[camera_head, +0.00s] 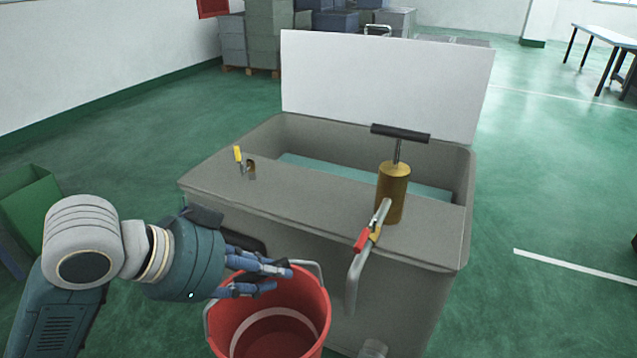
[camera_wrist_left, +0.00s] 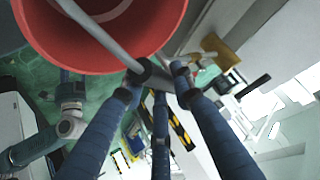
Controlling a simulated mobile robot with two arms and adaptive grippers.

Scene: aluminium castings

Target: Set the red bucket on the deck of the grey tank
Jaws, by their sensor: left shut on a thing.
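The red bucket (camera_head: 308,318) hangs in front of the grey tank, below the level of its deck. My left gripper (camera_head: 280,279) is shut on the bucket's grey handle at the bucket's upper edge. In the left wrist view the bucket (camera_wrist_left: 60,40) fills the top left, and my gripper's fingers (camera_wrist_left: 160,82) close around the handle bar. The grey tank (camera_head: 400,295) stands ahead with a flat deck (camera_head: 310,200) along its near side. My right gripper is in neither view.
A brass hand pump (camera_head: 393,190) with a black T-handle stands at the deck's right, with a red-levered spout pipe (camera_head: 356,280) over the front. A yellow-handled valve (camera_head: 239,157) sits at the deck's left. The deck between them is clear. A white panel (camera_head: 385,85) rises behind.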

